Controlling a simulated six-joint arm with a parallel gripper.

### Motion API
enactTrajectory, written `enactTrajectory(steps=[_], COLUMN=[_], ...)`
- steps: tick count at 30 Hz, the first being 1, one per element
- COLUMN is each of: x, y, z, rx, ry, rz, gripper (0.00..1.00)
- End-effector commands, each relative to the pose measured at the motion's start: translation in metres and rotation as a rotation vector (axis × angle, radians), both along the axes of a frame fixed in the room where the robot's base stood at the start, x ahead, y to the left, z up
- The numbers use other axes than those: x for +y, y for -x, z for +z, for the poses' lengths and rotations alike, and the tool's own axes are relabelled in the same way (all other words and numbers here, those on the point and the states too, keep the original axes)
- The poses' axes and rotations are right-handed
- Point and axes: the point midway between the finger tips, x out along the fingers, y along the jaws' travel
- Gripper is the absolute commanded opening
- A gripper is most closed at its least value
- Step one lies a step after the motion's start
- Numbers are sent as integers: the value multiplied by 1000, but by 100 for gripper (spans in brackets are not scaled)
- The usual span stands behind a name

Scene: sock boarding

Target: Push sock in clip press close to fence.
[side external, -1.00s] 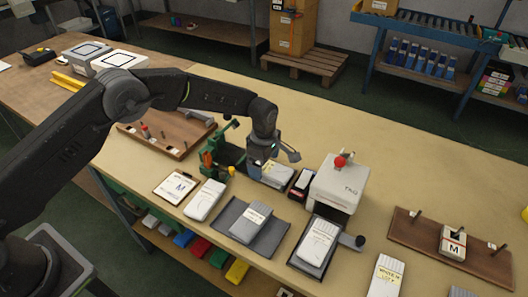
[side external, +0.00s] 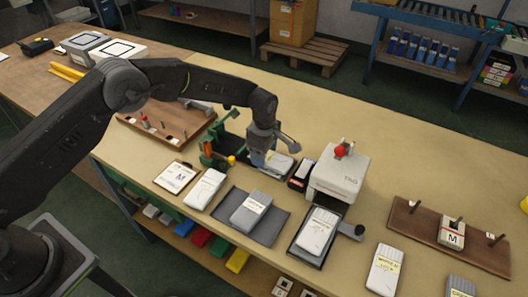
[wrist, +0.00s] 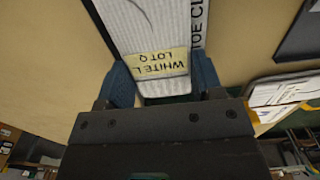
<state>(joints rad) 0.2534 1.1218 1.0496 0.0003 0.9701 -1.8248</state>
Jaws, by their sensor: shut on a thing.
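A white sock (wrist: 152,35) with a yellow label reading WHITE L LOT Q lies between the two blue fingers of my gripper (wrist: 165,85) in the wrist view. The gripper is shut on its near end. In the side view my gripper (side external: 262,158) is low over the table, and part of the pale sock (side external: 281,167) shows to its right. The green clip press (side external: 212,152) stands just left of the gripper. The arm hides much of the space between press and sock. I cannot make out the fence or whether the sock touches it.
A black box (side external: 301,173) and a white tagging machine (side external: 338,176) with a red knob stand close on the right. A clipboard (side external: 174,178), a white sock pack (side external: 205,188) and a grey mat (side external: 228,216) lie in front.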

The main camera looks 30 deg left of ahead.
Motion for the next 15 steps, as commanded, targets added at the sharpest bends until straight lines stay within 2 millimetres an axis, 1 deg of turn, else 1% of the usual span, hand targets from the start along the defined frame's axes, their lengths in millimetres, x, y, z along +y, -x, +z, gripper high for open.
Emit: enactTrajectory(steps=[5,15], x=[4,26], y=[0,0], z=[0,0], rx=[0,0], ry=[0,0], rz=[1,1], gripper=[38,38])
